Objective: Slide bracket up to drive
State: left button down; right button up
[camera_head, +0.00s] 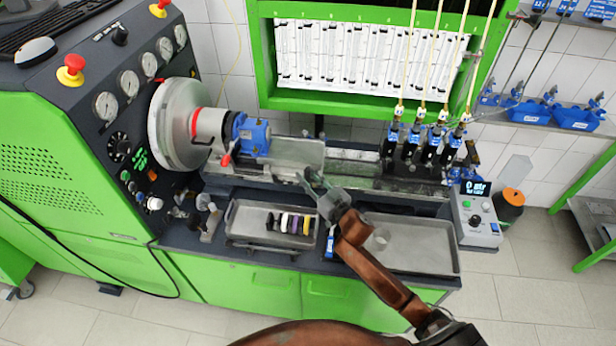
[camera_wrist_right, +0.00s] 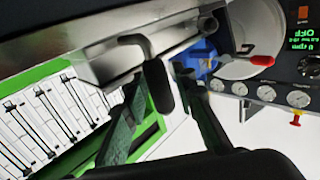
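The bracket (camera_head: 297,152) is a grey metal piece on the bench rail, to the right of a blue pump (camera_head: 252,137) with a red lever. The drive (camera_head: 170,125) is a large silver disc on the left, with a red-ringed coupling (camera_head: 208,127) pointing at the pump. Whether pump and coupling touch is unclear. My right gripper (camera_head: 318,184) is at the bracket's front right end. In the right wrist view, my right gripper (camera_wrist_right: 158,80) is open, its fingers on either side of a dark handle (camera_wrist_right: 158,88) below the bracket (camera_wrist_right: 125,52). Contact is unclear. My left gripper is out of view.
Several hose-topped valves (camera_head: 420,143) stand on the right, beside a control box (camera_head: 476,218). The rail (camera_head: 352,167) right of the bracket is bare.

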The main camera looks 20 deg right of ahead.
jog(key=shift+o, duration=0.9)
jog(key=shift+s+d, duration=0.1)
jog(key=shift+s+d+f, duration=0.1)
jog(key=shift+s, duration=0.25)
jog(key=v, duration=1.1)
jog(key=shift+s, duration=0.1)
